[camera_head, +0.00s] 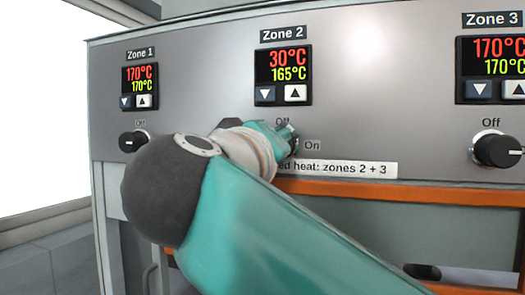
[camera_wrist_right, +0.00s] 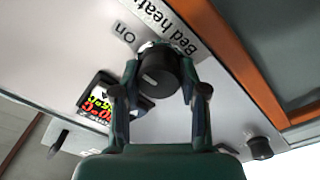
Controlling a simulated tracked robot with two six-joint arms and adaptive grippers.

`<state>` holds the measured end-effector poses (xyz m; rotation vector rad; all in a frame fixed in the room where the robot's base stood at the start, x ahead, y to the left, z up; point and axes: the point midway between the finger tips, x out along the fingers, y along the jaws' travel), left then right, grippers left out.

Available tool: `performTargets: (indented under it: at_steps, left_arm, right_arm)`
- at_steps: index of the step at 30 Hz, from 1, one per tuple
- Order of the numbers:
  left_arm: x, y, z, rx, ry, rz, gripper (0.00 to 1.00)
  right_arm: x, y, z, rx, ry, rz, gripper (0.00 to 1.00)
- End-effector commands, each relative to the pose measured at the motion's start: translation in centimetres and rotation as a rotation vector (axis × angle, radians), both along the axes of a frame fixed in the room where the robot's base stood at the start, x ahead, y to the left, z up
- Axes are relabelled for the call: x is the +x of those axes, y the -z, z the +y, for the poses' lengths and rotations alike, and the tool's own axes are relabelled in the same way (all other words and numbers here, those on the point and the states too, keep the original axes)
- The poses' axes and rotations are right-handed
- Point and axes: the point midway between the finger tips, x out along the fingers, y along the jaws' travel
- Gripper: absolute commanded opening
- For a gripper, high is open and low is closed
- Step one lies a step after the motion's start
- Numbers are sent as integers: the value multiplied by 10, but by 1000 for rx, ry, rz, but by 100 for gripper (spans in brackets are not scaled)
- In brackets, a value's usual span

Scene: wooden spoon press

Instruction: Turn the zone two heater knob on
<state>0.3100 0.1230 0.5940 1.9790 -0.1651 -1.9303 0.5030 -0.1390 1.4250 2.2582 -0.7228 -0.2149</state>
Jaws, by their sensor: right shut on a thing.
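The zone two heater knob (camera_wrist_right: 160,72) is round and black, with a short pale mark on its face. My right gripper (camera_wrist_right: 160,84) has one finger on each side of the knob and is shut on it. An "On" label (camera_wrist_right: 126,33) shows beyond the left finger. In the head view my right gripper (camera_head: 284,136) reaches the knob below the Zone 2 display (camera_head: 283,75), which reads 30°C over 165°C. My arm hides most of the knob there; "Off" is above it and "On" to its right. My left gripper is not in view.
The Zone 1 knob (camera_head: 134,140) is to the left and the Zone 3 knob (camera_head: 497,151) to the right. Both their displays read 170°C. A bed heat label (camera_head: 345,169) and an orange frame (camera_head: 430,191) lie just below.

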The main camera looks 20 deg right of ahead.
Motion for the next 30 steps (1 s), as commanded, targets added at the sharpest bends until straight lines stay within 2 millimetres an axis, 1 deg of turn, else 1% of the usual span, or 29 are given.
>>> performTargets:
  at_steps: [1,12,13,17,26,30]
  left_arm:
    - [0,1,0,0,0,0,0]
    - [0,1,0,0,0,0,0]
    - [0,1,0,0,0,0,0]
    - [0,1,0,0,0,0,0]
    - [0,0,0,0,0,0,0]
    - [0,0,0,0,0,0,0]
  right_arm:
    - [0,4,0,8,5,5,8]
    - [0,4,-1,10,6,4,8]
    - [0,4,-1,10,6,5,46]
    - [0,3,-1,8,5,3,67]
    - [0,1,0,7,2,0,67]
    - [-6,1,4,7,0,-1,67]
